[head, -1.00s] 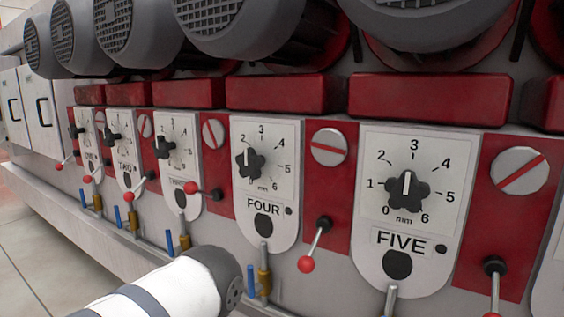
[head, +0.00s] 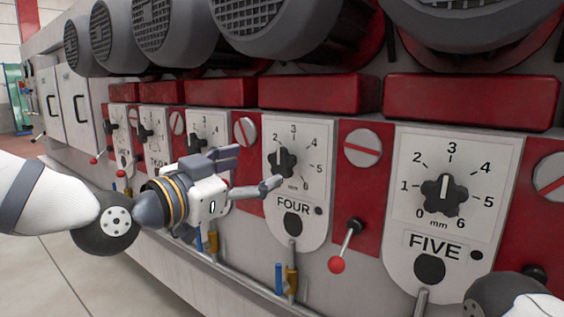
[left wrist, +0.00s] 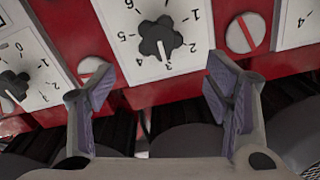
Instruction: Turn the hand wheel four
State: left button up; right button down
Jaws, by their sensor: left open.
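Hand wheel four is a black lobed knob (head: 284,162) on a white dial plate marked FOUR (head: 293,207). Its white pointer mark points up, near the 2 to 3 side of the scale. My left gripper (head: 256,168) is open and empty, just left of the knob, its fingers spread above and below. The lower fingertip overlaps the plate's edge in the head view. In the left wrist view, upside down, a black knob (left wrist: 160,38) lies ahead of the open left gripper (left wrist: 160,85), apart from the fingers. My right gripper is out of view.
A similar dial marked FIVE (head: 445,195) is to the right, with more dials to the left. A lever with a red ball (head: 337,264) sticks out between four and five. Large grey motors (head: 470,35) overhang the dials. Blue and brass fittings (head: 291,279) stand below.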

aim_at(279, 162)
pick_arm(q)
jog(key=x, duration=0.6)
jog(key=f+b+x, duration=0.1)
jog(key=x, duration=0.2)
jog(key=shift+w, duration=0.1)
jog(key=shift+w+d+r, duration=0.1)
jog(key=shift+w+d, duration=0.1)
jog(key=shift+c, duration=0.6)
jog(key=c, duration=1)
